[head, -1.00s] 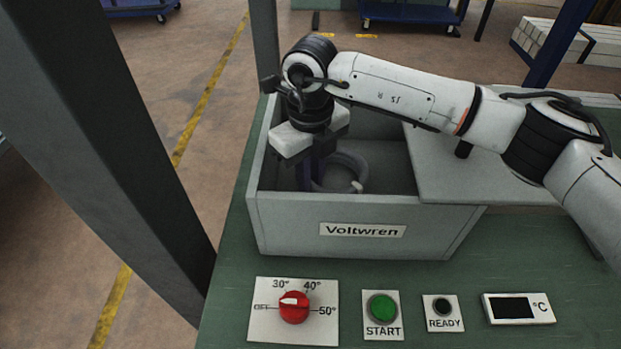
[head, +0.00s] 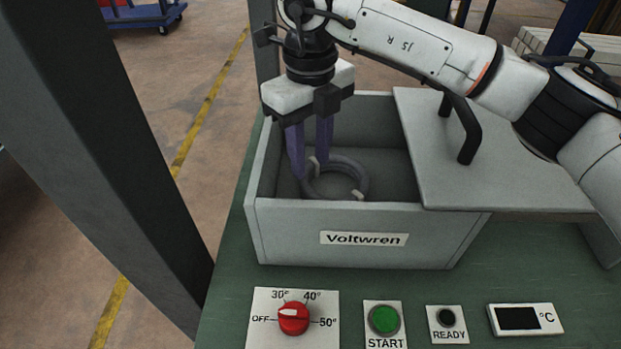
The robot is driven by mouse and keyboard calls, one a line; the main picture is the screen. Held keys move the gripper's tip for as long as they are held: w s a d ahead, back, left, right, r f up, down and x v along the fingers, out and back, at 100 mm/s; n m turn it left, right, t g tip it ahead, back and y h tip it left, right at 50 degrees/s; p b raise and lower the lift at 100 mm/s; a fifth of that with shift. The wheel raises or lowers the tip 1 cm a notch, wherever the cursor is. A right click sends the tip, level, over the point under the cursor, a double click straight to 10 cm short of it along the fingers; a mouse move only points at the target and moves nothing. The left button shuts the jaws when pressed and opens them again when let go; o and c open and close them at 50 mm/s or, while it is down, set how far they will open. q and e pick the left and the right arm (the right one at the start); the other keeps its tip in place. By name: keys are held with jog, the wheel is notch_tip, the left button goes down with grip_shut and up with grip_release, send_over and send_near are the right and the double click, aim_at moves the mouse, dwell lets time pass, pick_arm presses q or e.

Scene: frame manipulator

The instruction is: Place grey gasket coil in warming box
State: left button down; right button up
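The grey gasket coil (head: 347,163) lies on the floor of the warming box (head: 290,226), a grey open-topped box labelled Voltwren. My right gripper (head: 312,170) reaches down into the box from above. Its two purple fingers are spread apart at the coil's left part. Whether a finger touches the coil I cannot tell. The grey lid (head: 440,150) with a black handle (head: 466,135) covers the right part of the box, and the left part is open. My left gripper is not in view.
In front of the box are a red dial (head: 293,319) pointing near OFF, a green START button (head: 384,320), a dark READY lamp (head: 446,318) and a blank °C display (head: 517,319). A dark post (head: 110,170) stands at the left.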

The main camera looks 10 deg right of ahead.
jog(key=shift+r, duration=1.8)
